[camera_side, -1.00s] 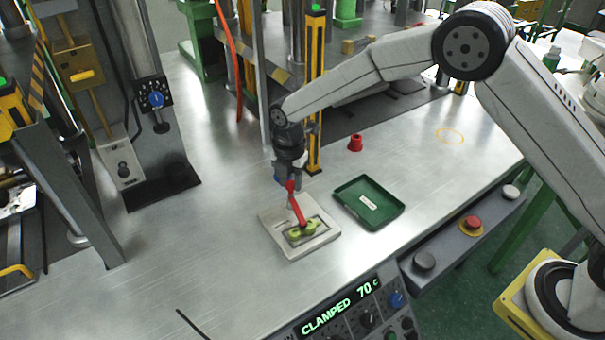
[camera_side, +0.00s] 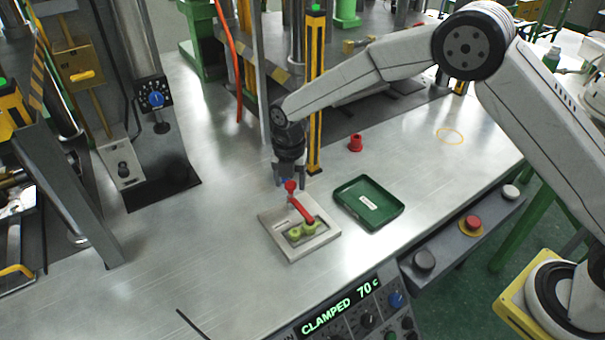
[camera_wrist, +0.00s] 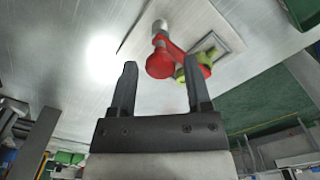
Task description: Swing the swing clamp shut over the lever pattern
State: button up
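The red swing clamp (camera_side: 301,209) lies over the yellow-green lever pattern (camera_side: 306,230), which sits in the recess of the pale square die plate (camera_side: 291,254). The clamp's red knob (camera_side: 291,186) stands at its upper end. In the wrist view the clamp (camera_wrist: 168,58) crosses part of the pattern (camera_wrist: 198,63). My gripper (camera_side: 290,187) is above the knob, with its fingers spread. In the wrist view the gripper (camera_wrist: 160,76) is open, with nothing between the fingertips, and the clamp is beyond them.
A dark green tray (camera_side: 345,207) with a white label lies right of the plate. A red cup-like piece (camera_side: 355,143) stands behind it. A yellow-black striped post (camera_side: 315,100) rises behind my gripper. The control panel (camera_side: 345,312) in front reads "CLAMPED 70 C". The table left of the plate is clear.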

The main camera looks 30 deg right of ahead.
jog(key=shift+o, duration=0.2)
jog(key=shift+r, duration=3.9)
jog(key=s+d+m+t, duration=0.1)
jog(key=s+d+m, duration=0.7)
jog(key=s+m, duration=0.4)
jog(key=s+d+m+t, duration=0.1)
jog(key=s+d+m, duration=0.7)
jog(key=s+m, duration=0.3)
jog(key=m, duration=0.4)
jog(key=shift+s+d+f+t, duration=0.15)
jog(key=shift+s+f+t, duration=0.15)
jog(key=shift+s+f, duration=0.05)
